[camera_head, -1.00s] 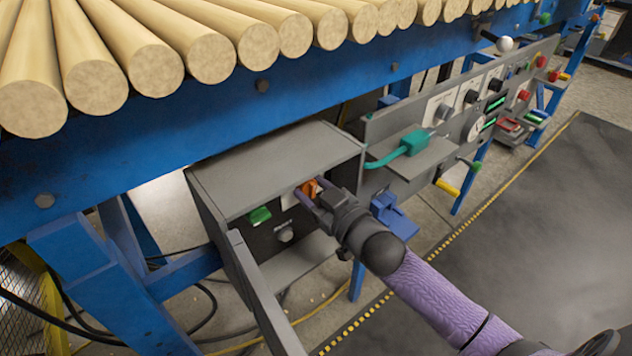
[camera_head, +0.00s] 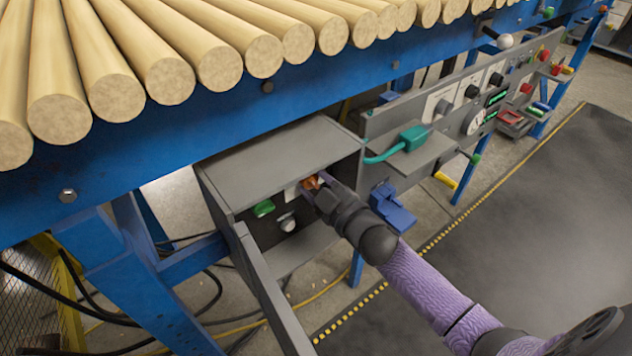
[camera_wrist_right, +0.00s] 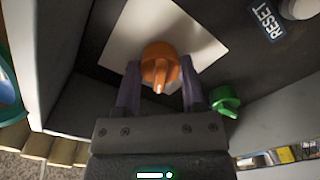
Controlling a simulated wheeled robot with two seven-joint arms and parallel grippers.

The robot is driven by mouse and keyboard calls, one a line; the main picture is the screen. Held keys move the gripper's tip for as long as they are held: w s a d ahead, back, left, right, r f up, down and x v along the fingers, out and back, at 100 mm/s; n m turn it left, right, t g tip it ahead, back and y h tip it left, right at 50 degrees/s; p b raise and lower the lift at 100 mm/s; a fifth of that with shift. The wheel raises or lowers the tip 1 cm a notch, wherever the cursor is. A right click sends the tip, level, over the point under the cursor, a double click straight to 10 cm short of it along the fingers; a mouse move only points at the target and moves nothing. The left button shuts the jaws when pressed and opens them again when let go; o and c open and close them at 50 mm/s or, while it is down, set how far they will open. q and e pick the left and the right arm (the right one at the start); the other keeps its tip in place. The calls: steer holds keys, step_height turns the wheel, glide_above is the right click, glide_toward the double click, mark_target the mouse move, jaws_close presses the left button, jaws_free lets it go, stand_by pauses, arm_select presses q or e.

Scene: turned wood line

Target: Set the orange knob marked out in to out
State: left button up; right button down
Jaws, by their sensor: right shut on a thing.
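The orange knob (camera_head: 312,182) sits on a pale plate on the dark front of the grey box under the roller line. In the right wrist view the knob (camera_wrist_right: 160,62) stands between the two purple fingers, its pale pointer mark toward the bottom of the picture. My right gripper (camera_head: 317,187) is at the knob and shut on it; it also shows in the right wrist view (camera_wrist_right: 160,72). No lettering for the knob can be read, so its setting cannot be told. My left gripper is not in view.
A green knob (camera_head: 263,208) and a white button (camera_head: 287,222) are beside the orange knob. The white button (camera_wrist_right: 300,8) shows near a RESET label in the right wrist view. A grey box lid (camera_head: 290,160) overhangs. A teal connector (camera_head: 412,138) lies right.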

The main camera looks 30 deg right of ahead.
stand_by(0.4)
steer(key=shift+c, duration=0.9)
jaws_free()
steer(key=s+d+p, duration=0.1)
steer(key=s+p, duration=0.2)
steer(key=s, duration=0.7)
steer(key=shift+d+p, duration=0.15)
steer(key=shift+p, duration=0.25)
